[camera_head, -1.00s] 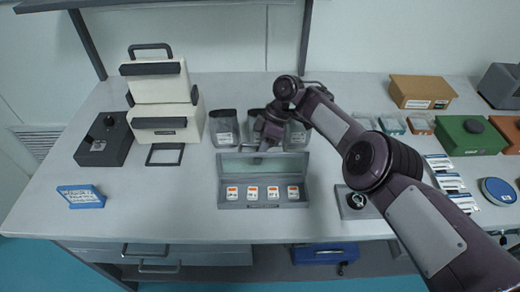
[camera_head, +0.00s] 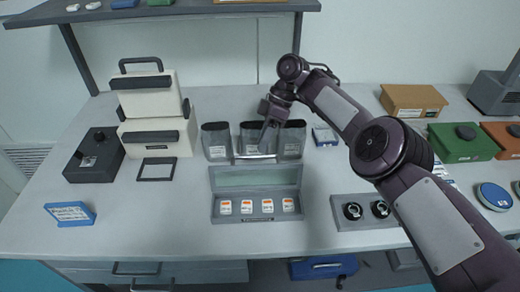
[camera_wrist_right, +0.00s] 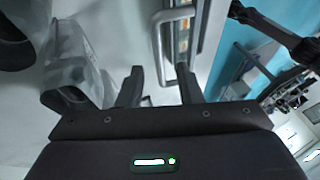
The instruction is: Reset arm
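My right gripper (camera_head: 264,146) comes in from the right, pointing down just behind the grey case (camera_head: 258,218). The case's lid stands open, with a handle along its top edge, and several small orange-and-white items lie inside. A light handle (camera_wrist_right: 157,50) shows beyond the fingertips in that view. Whether a finger touches the handle cannot be told. My left gripper is not in view.
Several translucent bins (camera_head: 215,142) stand behind the case, close to my right gripper. White boxes (camera_head: 155,110) and a black box (camera_head: 94,156) stand left. A grey block with two black knobs (camera_head: 366,212) lies under my right arm.

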